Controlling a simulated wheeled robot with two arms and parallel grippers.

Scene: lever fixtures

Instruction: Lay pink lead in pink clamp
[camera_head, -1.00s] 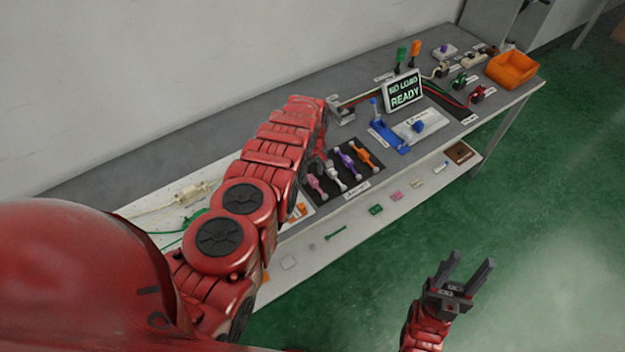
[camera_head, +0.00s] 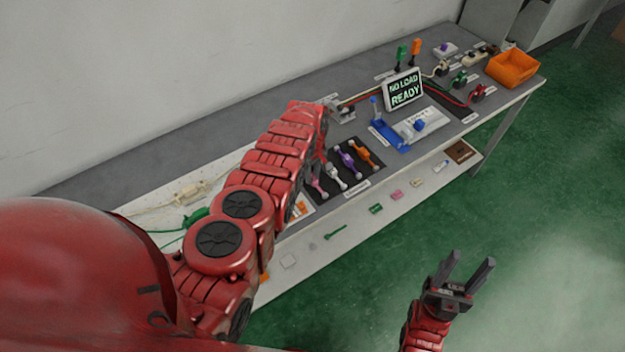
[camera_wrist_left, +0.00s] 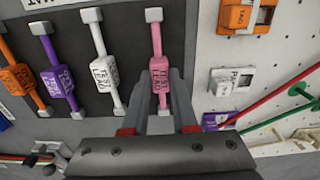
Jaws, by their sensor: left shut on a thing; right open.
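The pink test lead (camera_head: 318,187) lies on the dark mat (camera_head: 376,147), at the left end of a row of leads. In the left wrist view the pink lead (camera_wrist_left: 157,45) has grey ends, and my left gripper (camera_wrist_left: 160,88) is shut on its lower part. My right gripper (camera_head: 468,268) is open and empty over the green floor, off the bench's front edge. I cannot make out a pink clamp in either view.
White (camera_wrist_left: 104,72), purple (camera_wrist_left: 57,78) and orange (camera_wrist_left: 17,79) leads lie beside the pink one. A blue lever fixture (camera_head: 390,134), a "NO LOAD READY" display (camera_head: 403,90) and an orange bin (camera_head: 513,68) stand farther right. A lower shelf (camera_head: 345,215) holds small parts.

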